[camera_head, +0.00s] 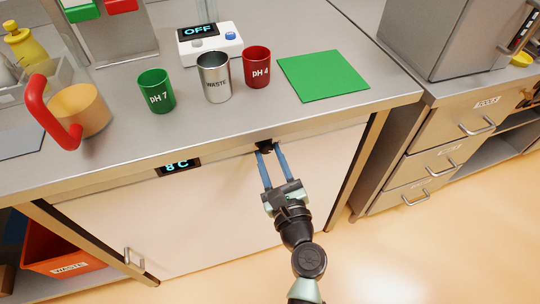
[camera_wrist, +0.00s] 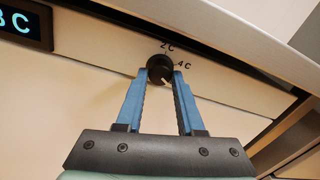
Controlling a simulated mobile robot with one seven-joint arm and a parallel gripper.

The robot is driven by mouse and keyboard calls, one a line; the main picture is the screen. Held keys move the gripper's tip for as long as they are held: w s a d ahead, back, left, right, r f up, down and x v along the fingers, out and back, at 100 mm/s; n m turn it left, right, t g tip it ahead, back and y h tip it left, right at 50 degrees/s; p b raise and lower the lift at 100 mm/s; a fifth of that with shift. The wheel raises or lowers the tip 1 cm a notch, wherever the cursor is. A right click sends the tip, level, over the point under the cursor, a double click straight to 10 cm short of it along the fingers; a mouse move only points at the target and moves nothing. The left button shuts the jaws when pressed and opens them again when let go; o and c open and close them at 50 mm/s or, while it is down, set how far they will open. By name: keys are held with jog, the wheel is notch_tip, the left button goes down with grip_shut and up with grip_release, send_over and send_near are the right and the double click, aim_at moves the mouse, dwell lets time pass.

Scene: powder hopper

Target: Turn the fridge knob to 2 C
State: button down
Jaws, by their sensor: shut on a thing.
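The fridge knob (camera_wrist: 158,66) is a small black dial on the pale fridge front, just under the worktop edge. It also shows in the head view (camera_head: 264,145). In the wrist view a white mark shows on its lower right side. The labels "2 C" above it and "4 C" to its upper right are readable; other labels are hidden. The fridge display (camera_head: 178,166) reads 8 C; its right part shows in the wrist view (camera_wrist: 18,22). My gripper (camera_head: 268,151) is shut on the knob, with one blue finger on each side of it (camera_wrist: 160,76).
The worktop edge (camera_head: 330,121) overhangs just above the knob. A green pH 7 cup (camera_head: 157,92), a steel waste cup (camera_head: 216,80) and a red pH 4 cup (camera_head: 257,68) stand above on the worktop. The fridge handle (camera_head: 135,258) is low on the left. Floor in front is clear.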

dwell(0.4)
jog(key=shift+f+n+b, duration=0.15)
jog(key=shift+n+b, duration=0.75)
jog(key=shift+n, duration=0.3)
jog(key=n+b, duration=0.2)
jog(key=n, duration=0.1)
jog(key=shift+n, duration=0.3)
jog(key=n+b, duration=0.5)
jog(key=n, duration=0.1)
jog(key=n+b, duration=0.4)
jog(key=n, duration=0.3)
jog(key=shift+d+y, duration=0.1)
jog(key=shift+y, duration=0.2)
jog(key=n+b, duration=0.4)
jog(key=n, duration=0.1)
jog(key=shift+n, duration=0.3)
jog(key=c, duration=0.5)
grip_release()
